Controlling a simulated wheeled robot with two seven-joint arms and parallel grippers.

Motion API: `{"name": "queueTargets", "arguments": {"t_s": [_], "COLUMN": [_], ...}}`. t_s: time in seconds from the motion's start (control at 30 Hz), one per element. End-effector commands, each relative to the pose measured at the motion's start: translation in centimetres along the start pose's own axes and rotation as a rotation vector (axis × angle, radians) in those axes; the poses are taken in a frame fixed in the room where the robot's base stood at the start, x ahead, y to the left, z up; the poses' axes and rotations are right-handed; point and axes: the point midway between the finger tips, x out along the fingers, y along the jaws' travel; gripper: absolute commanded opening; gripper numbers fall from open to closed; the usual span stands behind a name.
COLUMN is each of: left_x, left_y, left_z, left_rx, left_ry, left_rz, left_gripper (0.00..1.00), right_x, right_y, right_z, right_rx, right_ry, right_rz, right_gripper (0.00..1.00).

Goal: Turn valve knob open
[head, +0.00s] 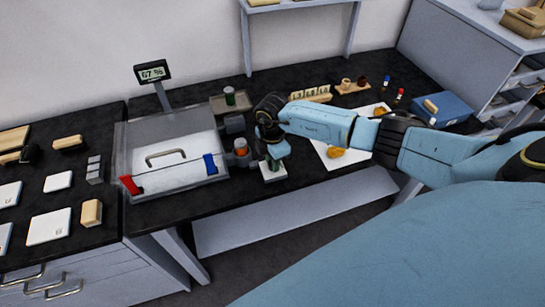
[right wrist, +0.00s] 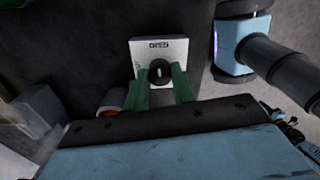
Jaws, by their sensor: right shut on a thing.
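The valve knob (right wrist: 159,71) is a small dark round knob with a light pointer line, on a white square plate (right wrist: 146,50) with small dark lettering that I cannot read surely. In the head view the white plate (head: 266,175) sits near the table's front edge, with the knob mostly hidden under my right gripper (head: 273,162). My right gripper points down, and in the right wrist view its green fingers (right wrist: 160,78) stand one on each side of the knob, shut on it. The pointer line looks roughly upright in that view. My left gripper is not in view.
A clear box (head: 170,160) with a handle and red and blue clips stands left of the plate. An orange-topped jar (head: 241,147) is close by on the left. A display (head: 152,72) reads about 67 %. White paper (head: 325,153) with orange pieces lies on the right under my arm.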

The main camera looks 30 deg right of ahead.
Motion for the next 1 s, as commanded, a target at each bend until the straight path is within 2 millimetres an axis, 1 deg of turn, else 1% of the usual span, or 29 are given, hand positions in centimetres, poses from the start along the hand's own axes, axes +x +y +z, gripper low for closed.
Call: {"name": "queueTargets", "arguments": {"t_s": [0.23, 0.63, 0.67, 0.8, 1.0], "left_x": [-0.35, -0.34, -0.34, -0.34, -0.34], "left_y": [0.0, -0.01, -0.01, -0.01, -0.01], "left_z": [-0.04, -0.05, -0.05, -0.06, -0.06], "left_rx": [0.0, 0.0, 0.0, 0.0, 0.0], "left_ry": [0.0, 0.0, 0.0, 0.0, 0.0], "left_rz": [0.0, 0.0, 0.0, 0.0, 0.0], "left_gripper": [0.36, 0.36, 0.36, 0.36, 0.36], "right_x": [-0.12, -0.1, -0.1, -0.07, -0.03], "right_y": [0.09, 0.1, 0.11, 0.08, 0.04], "right_z": [0.08, 0.09, 0.09, 0.07, 0.05], "right_rx": [0.044, 0.049, 0.049, 0.048, 0.046], "right_ry": [-0.001, 0.0, 0.0, 0.0, 0.0], "right_rz": [0.002, 0.002, 0.002, 0.002, 0.001], "right_gripper": [0.02, 0.02, 0.29, 0.47, 0.47]}}
